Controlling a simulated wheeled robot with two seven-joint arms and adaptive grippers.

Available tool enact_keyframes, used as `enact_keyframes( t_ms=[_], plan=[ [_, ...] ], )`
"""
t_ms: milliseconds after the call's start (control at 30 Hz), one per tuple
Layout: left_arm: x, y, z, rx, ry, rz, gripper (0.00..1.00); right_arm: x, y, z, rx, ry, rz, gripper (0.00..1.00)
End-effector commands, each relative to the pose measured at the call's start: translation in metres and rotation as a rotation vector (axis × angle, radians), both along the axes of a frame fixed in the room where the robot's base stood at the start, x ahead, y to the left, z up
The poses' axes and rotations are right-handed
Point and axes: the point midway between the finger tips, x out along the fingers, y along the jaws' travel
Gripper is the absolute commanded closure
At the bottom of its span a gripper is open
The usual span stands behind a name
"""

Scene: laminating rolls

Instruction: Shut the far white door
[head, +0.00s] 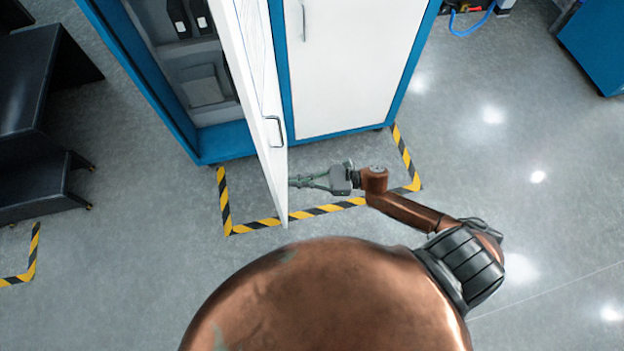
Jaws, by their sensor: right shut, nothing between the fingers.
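A white door (262,120) of the blue-framed cabinet (222,142) stands open, swung out towards me, with a metal handle (272,130) near its free edge. Left of it the cabinet's inside shows. The white door beside it (345,70) on the right lies flush with the front and looks shut. My right gripper (294,182) is shut and empty, low and just right of the open door, its fingertips pointing left at the door's edge. I cannot tell whether they touch it. My left gripper is not in view.
Yellow-black tape (330,208) marks the floor around the cabinet front. Dark bench-like furniture (40,90) stands at the left. A blue unit (595,45) and a blue hose (470,28) are at the upper right. The grey floor on the right is clear.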

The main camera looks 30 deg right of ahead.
Motion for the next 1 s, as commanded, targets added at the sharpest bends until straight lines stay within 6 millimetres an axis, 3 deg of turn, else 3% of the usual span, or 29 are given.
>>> enact_keyframes(
  t_ms=[233, 767, 1000],
  plan=[
    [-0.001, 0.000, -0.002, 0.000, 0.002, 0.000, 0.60, 0.014, 0.027, 0.000, -0.001, 0.000, 0.001, 1.00],
    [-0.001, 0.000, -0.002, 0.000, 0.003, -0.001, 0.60, 0.017, 0.032, 0.000, 0.000, 0.001, -0.005, 1.00],
    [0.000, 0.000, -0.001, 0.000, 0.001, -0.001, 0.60, 0.025, 0.047, 0.001, 0.005, 0.002, -0.080, 1.00]
  ],
)
